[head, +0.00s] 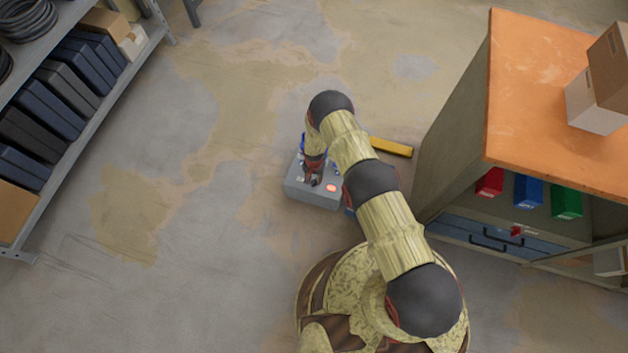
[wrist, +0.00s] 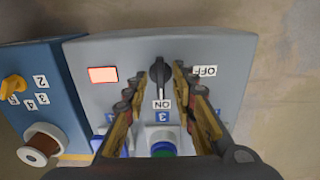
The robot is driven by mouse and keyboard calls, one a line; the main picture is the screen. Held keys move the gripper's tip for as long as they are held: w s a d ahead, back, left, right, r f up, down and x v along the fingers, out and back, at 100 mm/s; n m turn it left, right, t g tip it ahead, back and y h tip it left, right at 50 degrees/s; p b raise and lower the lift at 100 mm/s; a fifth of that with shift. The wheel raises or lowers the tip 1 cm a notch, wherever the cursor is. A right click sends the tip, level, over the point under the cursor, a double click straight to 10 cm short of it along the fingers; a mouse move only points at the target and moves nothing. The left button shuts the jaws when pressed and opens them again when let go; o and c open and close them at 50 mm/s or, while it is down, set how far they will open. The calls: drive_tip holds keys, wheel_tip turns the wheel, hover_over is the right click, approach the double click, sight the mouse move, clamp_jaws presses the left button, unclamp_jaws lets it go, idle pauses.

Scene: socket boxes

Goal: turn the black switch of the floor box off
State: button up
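The grey floor box (wrist: 225,50) fills the middle of the wrist view, and its top also shows in the head view (head: 298,187). Its black switch (wrist: 160,73) sits between an ON label (wrist: 161,104) and an OFF label (wrist: 204,71); the knob lies in line with ON. The lamp (wrist: 103,74) on the box glows red, also in the head view (head: 331,188). My gripper (wrist: 160,76) is open, one finger on each side of the switch, with small gaps seen. In the head view my gripper (head: 314,179) is over the box.
A blue box (wrist: 50,75) with a yellow knob (wrist: 13,86) adjoins the grey box. Blue and green sockets (wrist: 163,149) are partly hidden by my gripper. A yellow bar (head: 391,147) lies on the floor. An orange-topped cabinet (head: 530,90) stands right, shelving (head: 90,110) left; open floor between.

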drive_tip(key=c, duration=0.3)
drive_tip(key=c, duration=0.4)
clamp_jaws()
